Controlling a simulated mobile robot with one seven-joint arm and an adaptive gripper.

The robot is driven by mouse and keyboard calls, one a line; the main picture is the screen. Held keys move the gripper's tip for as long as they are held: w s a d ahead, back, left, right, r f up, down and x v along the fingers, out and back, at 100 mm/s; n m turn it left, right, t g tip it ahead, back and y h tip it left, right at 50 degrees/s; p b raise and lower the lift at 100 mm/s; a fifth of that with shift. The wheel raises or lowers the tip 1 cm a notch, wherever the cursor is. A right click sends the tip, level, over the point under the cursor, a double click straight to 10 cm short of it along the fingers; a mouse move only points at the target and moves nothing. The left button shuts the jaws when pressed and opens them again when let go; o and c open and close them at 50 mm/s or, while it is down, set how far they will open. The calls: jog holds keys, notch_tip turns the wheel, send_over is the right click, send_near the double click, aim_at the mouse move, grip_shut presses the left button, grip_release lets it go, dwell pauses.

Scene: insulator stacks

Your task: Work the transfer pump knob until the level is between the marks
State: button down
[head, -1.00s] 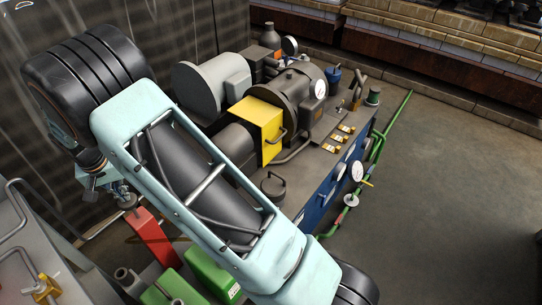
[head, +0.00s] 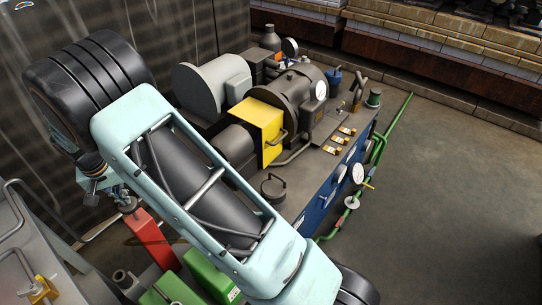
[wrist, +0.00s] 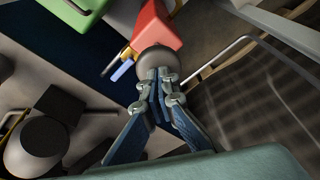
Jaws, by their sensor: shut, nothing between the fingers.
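A round grey knob (wrist: 155,60) sits beside a red block (wrist: 157,28) in the wrist view. My gripper (wrist: 160,80) is shut and empty, its fingertips together right at the near side of the knob. I cannot tell whether they touch it. A small blue and yellow piece (wrist: 122,71) sits left of the knob; no level or marks can be read on it. In the head view my gripper (head: 119,190) is just above the knob (head: 128,204), on top of the red block (head: 153,240).
Green boxes (head: 210,272) stand right of the red block. A bent pipe rail (wrist: 262,55) runs close on the right in the wrist view. A blue-sided bench (head: 318,207) carries a motor, a yellow guard (head: 262,128) and dials.

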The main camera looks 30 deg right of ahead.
jog(key=shift+w+p+v, duration=0.25)
jog(key=shift+p+v, duration=0.4)
jog(key=shift+v, duration=0.5)
jog(key=shift+w+p+v, duration=0.25)
jog(key=shift+p+v, duration=0.35)
jog(key=shift+v, duration=0.55)
jog(key=shift+w+p+v, duration=0.2)
jog(key=shift+p+v, duration=0.45)
jog(key=shift+v, duration=0.5)
jog(key=shift+r, duration=0.2)
